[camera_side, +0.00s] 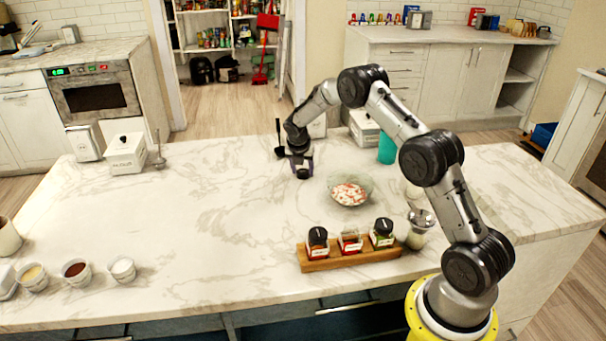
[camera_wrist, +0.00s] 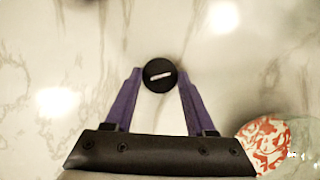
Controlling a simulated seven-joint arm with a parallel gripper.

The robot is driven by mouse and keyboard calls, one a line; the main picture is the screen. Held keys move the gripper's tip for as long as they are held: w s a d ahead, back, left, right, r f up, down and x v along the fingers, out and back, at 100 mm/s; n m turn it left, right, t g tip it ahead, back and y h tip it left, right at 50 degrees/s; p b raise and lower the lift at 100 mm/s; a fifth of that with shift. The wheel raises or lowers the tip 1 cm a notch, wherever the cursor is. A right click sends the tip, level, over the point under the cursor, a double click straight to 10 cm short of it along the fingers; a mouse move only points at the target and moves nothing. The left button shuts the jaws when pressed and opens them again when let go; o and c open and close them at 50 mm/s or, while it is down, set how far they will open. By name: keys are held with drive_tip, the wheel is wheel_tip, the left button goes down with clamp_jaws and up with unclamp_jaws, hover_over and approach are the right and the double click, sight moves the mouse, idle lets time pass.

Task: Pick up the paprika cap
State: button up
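The cap (camera_wrist: 159,75) is a round black disc with a short white mark on top, seen in the wrist view against the marble counter. My gripper (camera_wrist: 160,76) has its two purple fingers on either side of the cap, their tips at its left and right edges. I cannot tell whether they press on it or stand slightly apart. In the side view my gripper (camera_side: 302,172) points down, low over the counter's middle, and largely hides the cap. The middle jar (camera_side: 350,241) on the wooden rack has a red label and no black cap.
A glass bowl of red and white pieces (camera_side: 349,189) stands close to the right of my gripper. The wooden rack (camera_side: 318,266) also holds two black-capped jars. A teal container (camera_side: 387,150) stands behind right.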

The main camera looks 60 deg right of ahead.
clamp_jaws()
